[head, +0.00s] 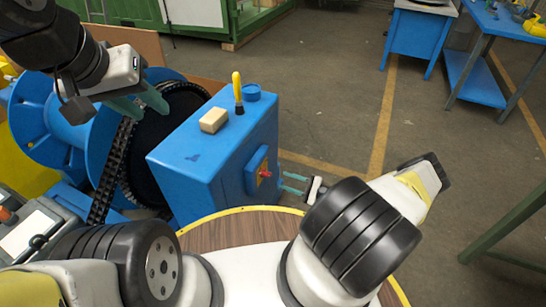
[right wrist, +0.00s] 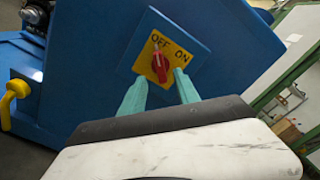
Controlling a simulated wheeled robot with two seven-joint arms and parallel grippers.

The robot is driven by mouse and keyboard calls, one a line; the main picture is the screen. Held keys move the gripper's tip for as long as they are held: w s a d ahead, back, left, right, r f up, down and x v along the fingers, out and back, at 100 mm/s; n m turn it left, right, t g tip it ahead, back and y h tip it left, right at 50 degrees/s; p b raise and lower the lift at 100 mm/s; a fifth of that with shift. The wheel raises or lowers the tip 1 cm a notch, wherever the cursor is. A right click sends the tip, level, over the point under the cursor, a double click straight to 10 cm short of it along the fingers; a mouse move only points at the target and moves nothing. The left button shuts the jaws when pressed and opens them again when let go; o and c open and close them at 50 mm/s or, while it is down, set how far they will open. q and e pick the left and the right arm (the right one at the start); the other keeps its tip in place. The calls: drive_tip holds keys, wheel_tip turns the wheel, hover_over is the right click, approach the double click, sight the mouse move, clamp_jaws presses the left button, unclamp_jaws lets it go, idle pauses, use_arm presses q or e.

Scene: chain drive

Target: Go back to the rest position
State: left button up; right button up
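A blue machine housing (head: 205,160) stands in the middle of the head view. On its right face is a switch panel with a red knob (head: 265,172). In the right wrist view the red knob (right wrist: 159,67) sits on a yellow plate (right wrist: 150,55) marked OFF and ON. My right gripper (head: 291,183) is open and empty, facing the knob; its teal fingers (right wrist: 160,85) show a gap between them. My left gripper (head: 155,108) is over the black chain (head: 110,165) and dark sprocket (head: 165,125). Its two teal fingers look apart, with nothing visible between them.
On the housing are a beige block (head: 213,120) and a yellow-handled tool (head: 238,88). A large blue wheel (head: 55,125) stands left of the sprocket. A round wooden top (head: 225,232) lies in front. Blue tables (head: 415,42) stand far back right; the floor between is clear.

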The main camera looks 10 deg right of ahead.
drive_tip(key=shift+s+d, duration=0.25)
drive_tip(key=shift+d, duration=0.05)
drive_tip(key=s+a+r+n+g+h, duration=0.15)
drive_tip(key=r+n+g+h, duration=0.35)
drive_tip(key=r, duration=1.2)
drive_tip(key=s+a+r+n+g+h, duration=0.1)
drive_tip(key=s+r+n+g+h, duration=0.35)
drive_tip(key=r, duration=1.25)
drive_tip(key=s+a+r+n+t+h, duration=0.2)
drive_tip(key=s+r+n+t, duration=0.3)
drive_tip(key=s+r, duration=1.1)
wheel_tip(320, 180, up, 4)
drive_tip(key=shift+s+a+r+n+t+h, duration=0.2)
drive_tip(key=shift+s+n+t+h, duration=0.15)
drive_tip(key=shift+n+h, duration=0.4)
